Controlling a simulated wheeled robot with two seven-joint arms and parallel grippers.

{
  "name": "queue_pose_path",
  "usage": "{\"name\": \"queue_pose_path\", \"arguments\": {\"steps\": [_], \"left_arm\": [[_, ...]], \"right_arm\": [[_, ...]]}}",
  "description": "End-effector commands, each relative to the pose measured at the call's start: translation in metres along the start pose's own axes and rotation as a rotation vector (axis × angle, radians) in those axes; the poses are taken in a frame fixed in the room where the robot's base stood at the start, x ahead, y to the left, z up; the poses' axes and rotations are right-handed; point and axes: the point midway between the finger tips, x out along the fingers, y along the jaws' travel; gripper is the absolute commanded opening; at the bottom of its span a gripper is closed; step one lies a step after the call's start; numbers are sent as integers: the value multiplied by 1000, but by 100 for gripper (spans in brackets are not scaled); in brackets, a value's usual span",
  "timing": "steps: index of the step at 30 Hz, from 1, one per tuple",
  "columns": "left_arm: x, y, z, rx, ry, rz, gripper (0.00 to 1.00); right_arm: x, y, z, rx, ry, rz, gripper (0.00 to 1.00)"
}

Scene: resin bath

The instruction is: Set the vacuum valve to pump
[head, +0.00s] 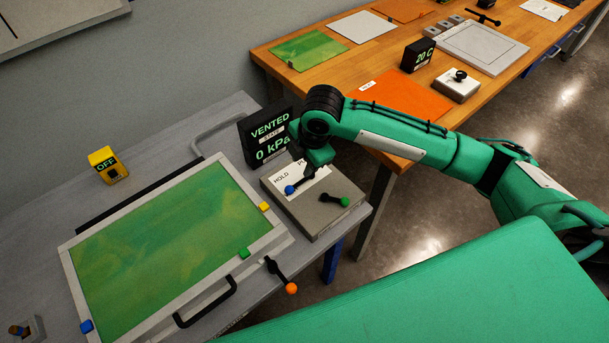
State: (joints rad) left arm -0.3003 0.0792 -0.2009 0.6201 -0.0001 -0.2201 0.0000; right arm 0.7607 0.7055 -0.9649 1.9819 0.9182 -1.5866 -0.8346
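The vacuum valve box (320,222) is a grey block at the right end of the grey bench. Its white label shows HOLD and a word starting with P; the rest is hidden by my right arm. A lever with a blue knob (290,190) lies at the label, and a lever with a green knob (344,201) lies nearer the front right. My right gripper (303,181) reaches down over the label, right by the blue-knobbed lever. Its fingers are dark and small, so contact and opening cannot be told. The display (262,134) behind reads VENTED, 0 kPa. My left gripper is not in view.
A framed green bath lid (165,245) with a dark handle (207,303) fills the bench to the left. An orange-knobbed lever (290,288) is at its front right. A yellow OFF switch (104,164) stands behind. A wooden table (385,75) stands at the back right.

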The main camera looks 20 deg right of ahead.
Motion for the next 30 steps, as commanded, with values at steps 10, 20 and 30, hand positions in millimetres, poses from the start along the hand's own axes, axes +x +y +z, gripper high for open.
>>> {"name": "queue_pose_path", "arguments": {"steps": [10,20,30], "left_arm": [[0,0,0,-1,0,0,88],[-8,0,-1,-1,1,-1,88],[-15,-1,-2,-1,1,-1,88]], "right_arm": [[-14,10,28,-78,-48,-39,33],[43,7,30,-77,-47,-42,33],[104,6,32,-78,-48,-39,33]]}}
